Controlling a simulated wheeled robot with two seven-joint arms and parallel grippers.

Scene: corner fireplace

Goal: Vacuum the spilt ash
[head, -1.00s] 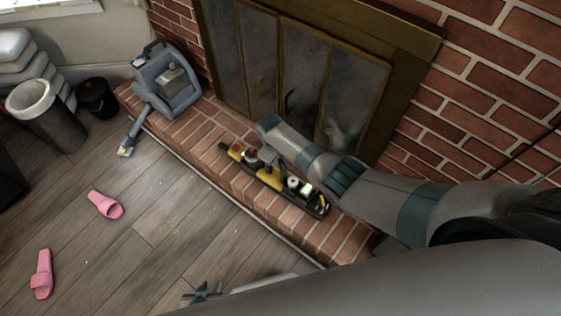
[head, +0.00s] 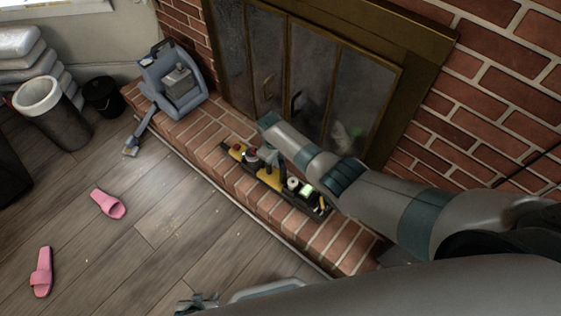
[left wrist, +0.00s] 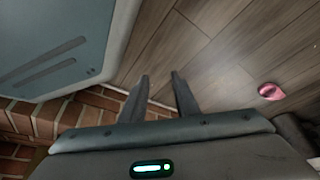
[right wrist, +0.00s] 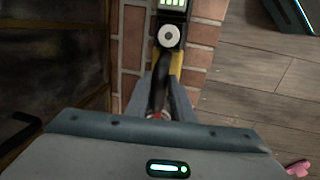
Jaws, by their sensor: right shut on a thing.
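A blue-grey machine (head: 173,84) with a hose stands at the hearth's far left. A bin (head: 58,125), a dark bucket (head: 103,97) and pink slippers (head: 108,204) (head: 41,272) are on the floor at left. The brick hearth edge (head: 230,203) steps up from open floor.

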